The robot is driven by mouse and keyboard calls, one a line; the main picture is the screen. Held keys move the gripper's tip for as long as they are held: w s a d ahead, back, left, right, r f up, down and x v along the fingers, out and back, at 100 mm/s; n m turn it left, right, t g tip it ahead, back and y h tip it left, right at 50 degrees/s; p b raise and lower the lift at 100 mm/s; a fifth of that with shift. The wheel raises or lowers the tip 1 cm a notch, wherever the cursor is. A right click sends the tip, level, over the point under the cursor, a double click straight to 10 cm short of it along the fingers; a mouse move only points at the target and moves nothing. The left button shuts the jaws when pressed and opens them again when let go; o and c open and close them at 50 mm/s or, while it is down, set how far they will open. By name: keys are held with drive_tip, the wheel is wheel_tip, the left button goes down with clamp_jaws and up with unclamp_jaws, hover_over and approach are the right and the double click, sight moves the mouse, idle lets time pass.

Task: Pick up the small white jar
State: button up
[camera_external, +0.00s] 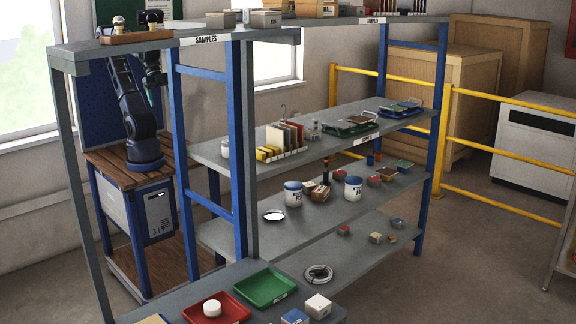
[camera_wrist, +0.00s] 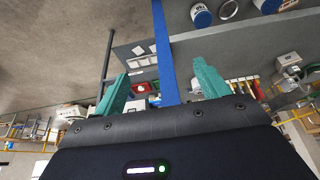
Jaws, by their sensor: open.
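A small white round jar (camera_external: 211,308) sits in a red tray (camera_external: 233,309) on the low front shelf. Another small white jar-like item (camera_external: 225,149) stands at the left end of the middle shelf. My gripper (camera_external: 150,96) is behind the shelf rack in the external view, pointing down and apart from both. In the wrist view my gripper (camera_wrist: 162,68) shows two teal fingers spread apart with nothing between them in grasp. A small red patch with white on it (camera_wrist: 140,88) shows far off between the fingers; it looks like the tray and jar.
A blue rack post (camera_external: 242,150) stands between my arm and the front shelf; it crosses the wrist view (camera_wrist: 163,50) too. A green tray (camera_external: 265,288) and small boxes (camera_external: 318,306) are beside the red tray. Large white cans (camera_external: 293,194) stand on a lower shelf.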

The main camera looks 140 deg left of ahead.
sight(227, 141)
drive_tip(key=shift+o, duration=0.6)
drive_tip(key=w+a+f+m+g+y, duration=0.1)
drive_tip(key=w+a+f+g, duration=0.25)
drive_tip(key=a+f, duration=0.45)
drive_tip(key=w+a+f+m+g+y, duration=0.1)
drive_tip(key=w+a+f+g, duration=0.25)
drive_tip(key=a+f, duration=0.35)
drive_tip(key=w+d+r+m+t, duration=0.1)
drive_tip(key=w+m, duration=0.2)
drive_tip(key=w, duration=0.4)
drive_tip(key=w+d+r+m+h, duration=0.1)
drive_tip(key=w+m, duration=0.2)
drive_tip(key=w, duration=0.4)
drive_tip(key=w+d+r+m+t, duration=0.1)
drive_tip(key=w+d+r+m, duration=0.1)
drive_tip(key=w+m, duration=0.2)
drive_tip(key=shift+w+r+t, duration=0.1)
drive_tip(key=shift+w+t, duration=0.2)
drive_tip(key=shift+w, duration=1.15)
drive_tip(key=w+m+h, duration=0.1)
drive_tip(key=w+m, duration=0.4)
drive_tip(key=shift+w+m, duration=0.3)
drive_tip(key=shift+w, duration=0.05)
drive_tip(key=shift+w+a+m, duration=0.1)
drive_tip(key=shift+w+m, duration=0.4)
drive_tip(key=shift+m, duration=0.2)
drive_tip(key=shift+f, duration=2.45)
